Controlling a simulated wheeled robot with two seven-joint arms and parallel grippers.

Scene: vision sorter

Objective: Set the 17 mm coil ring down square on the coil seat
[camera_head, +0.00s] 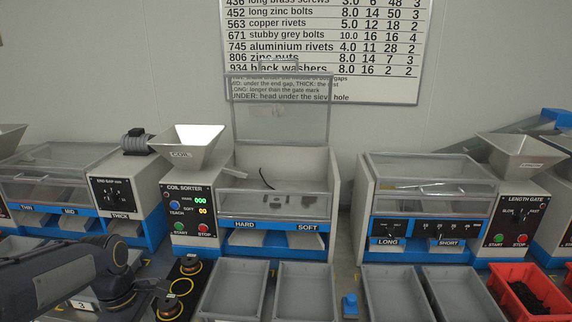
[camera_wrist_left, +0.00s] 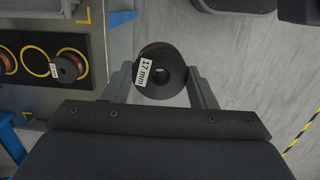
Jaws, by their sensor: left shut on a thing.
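The 17 mm coil ring (camera_wrist_left: 150,84) is a dark spool with a round central hole and a white "17 mm" label. In the left wrist view it sits between the two fingers of my left gripper (camera_wrist_left: 161,72), which is shut on it. In the head view my left arm comes in at the lower left, beside the black coil rack (camera_head: 172,309); the held ring is not clear there. The coil sorter (camera_head: 190,215) stands behind with its clear lid (camera_head: 280,110) raised. Small dark parts (camera_head: 276,201) show inside; I cannot tell which is the coil seat. My right gripper is out of view.
The rack holds other copper coils (camera_wrist_left: 68,67) and an empty yellow-ringed spot (camera_wrist_left: 35,60). Grey trays (camera_head: 236,286) stand before the sorter. A hopper (camera_head: 190,146) rises at its left. The length gate machine (camera_head: 425,200) and a red bin (camera_head: 530,290) stand right.

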